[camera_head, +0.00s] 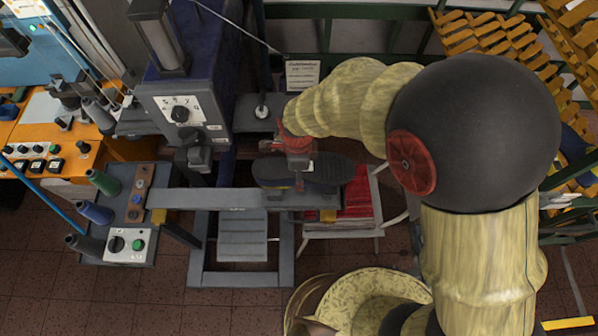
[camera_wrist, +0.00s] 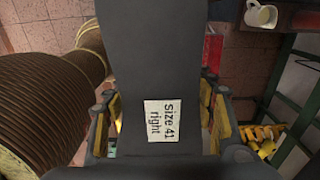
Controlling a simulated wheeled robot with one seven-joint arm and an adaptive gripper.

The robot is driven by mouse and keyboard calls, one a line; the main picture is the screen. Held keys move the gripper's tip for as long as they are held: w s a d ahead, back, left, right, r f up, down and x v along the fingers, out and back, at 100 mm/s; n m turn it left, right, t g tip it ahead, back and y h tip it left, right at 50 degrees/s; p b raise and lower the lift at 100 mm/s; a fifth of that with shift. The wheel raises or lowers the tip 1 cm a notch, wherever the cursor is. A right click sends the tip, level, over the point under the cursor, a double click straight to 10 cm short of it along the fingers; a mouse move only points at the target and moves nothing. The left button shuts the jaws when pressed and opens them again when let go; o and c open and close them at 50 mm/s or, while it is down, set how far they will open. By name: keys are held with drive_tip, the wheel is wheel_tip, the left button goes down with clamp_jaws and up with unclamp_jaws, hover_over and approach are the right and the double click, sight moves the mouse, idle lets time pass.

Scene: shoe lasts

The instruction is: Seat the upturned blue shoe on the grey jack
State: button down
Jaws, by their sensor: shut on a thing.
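The upturned shoe (camera_head: 332,169) looks dark grey to near black, sole up and roughly level, in the head view. My gripper (camera_head: 298,171) comes from above and is shut around its middle. In the wrist view the shoe (camera_wrist: 158,55) fills the centre and carries a white "Size 41 right" label. My gripper's jaws (camera_wrist: 160,125) stand on both sides of it. A grey beam (camera_head: 215,199), perhaps part of the jack, runs just below the shoe in the picture. The shoe hides its underside and any jack top there, so I cannot tell whether they touch.
A grey machine (camera_head: 185,110) with a dial stands left of the shoe. A control box (camera_head: 125,244) and thread spools are further left. A red stack (camera_head: 358,195) on a white-framed stand is at the right. Yellow racks (camera_head: 490,40) stand at upper right.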

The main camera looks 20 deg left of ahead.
drive_tip(key=shift+f+b, duration=1.25)
drive_tip(key=shift+f, duration=0.9)
drive_tip(key=c, duration=0.7)
unclamp_jaws()
drive_tip(key=shift+o, duration=0.5)
drive_tip(key=shift+s+f, duration=0.1)
wheel_tip(320, 180, up, 12)
drive_tip(key=shift+a+r, duration=0.1)
